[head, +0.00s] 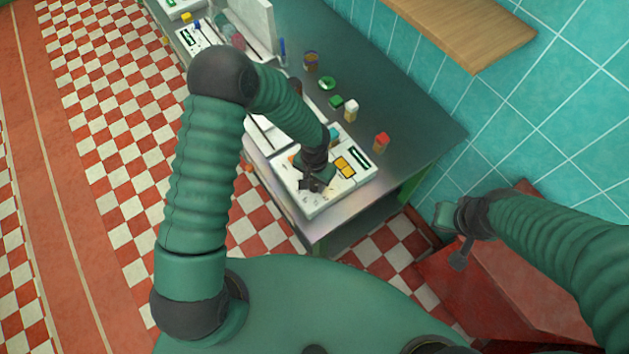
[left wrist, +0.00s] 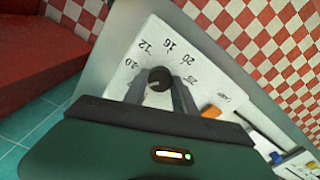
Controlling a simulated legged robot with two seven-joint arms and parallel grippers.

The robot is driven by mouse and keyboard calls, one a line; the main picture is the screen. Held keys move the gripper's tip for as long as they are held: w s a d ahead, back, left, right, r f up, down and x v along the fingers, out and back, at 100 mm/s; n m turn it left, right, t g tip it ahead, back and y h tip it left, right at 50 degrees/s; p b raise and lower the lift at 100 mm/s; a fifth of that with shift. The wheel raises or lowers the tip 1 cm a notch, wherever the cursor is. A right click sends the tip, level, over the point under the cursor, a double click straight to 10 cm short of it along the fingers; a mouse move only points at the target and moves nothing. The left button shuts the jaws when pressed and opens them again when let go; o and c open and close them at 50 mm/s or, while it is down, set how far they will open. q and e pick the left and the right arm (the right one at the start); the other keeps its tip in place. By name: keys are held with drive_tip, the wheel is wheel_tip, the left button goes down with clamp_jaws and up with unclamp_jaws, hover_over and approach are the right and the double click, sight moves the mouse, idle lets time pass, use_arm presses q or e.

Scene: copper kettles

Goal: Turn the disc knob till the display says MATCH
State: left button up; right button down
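The dark round knob (left wrist: 159,79) sits on a white panel (left wrist: 130,75) with a printed scale of 10, 12, 16, 20 and 25 around it. My left gripper (left wrist: 160,88) is open, with one finger on each side of the knob. Whether the fingers touch it I cannot tell. In the head view my left gripper (head: 317,182) is over the white panel (head: 312,200) at the near end of the bench and hides the knob. A dark display (head: 359,156) shows there; its text is too small to read. My right gripper (head: 458,240) is away from the bench, at the right.
A wooden shelf (head: 465,28) juts from the tiled wall. A red surface (head: 490,290) lies below my right arm.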

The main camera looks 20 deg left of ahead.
use_arm(q)
clamp_jaws()
drive_tip(key=shift+r+m, duration=0.15)
drive_tip(key=shift+m, duration=1.45)
drive_tip(key=shift+w+m+p, duration=0.1)
drive_tip(key=shift+m+p, duration=0.5)
drive_tip(key=shift+m, duration=1.7)
drive_tip(key=shift+a, duration=0.1)
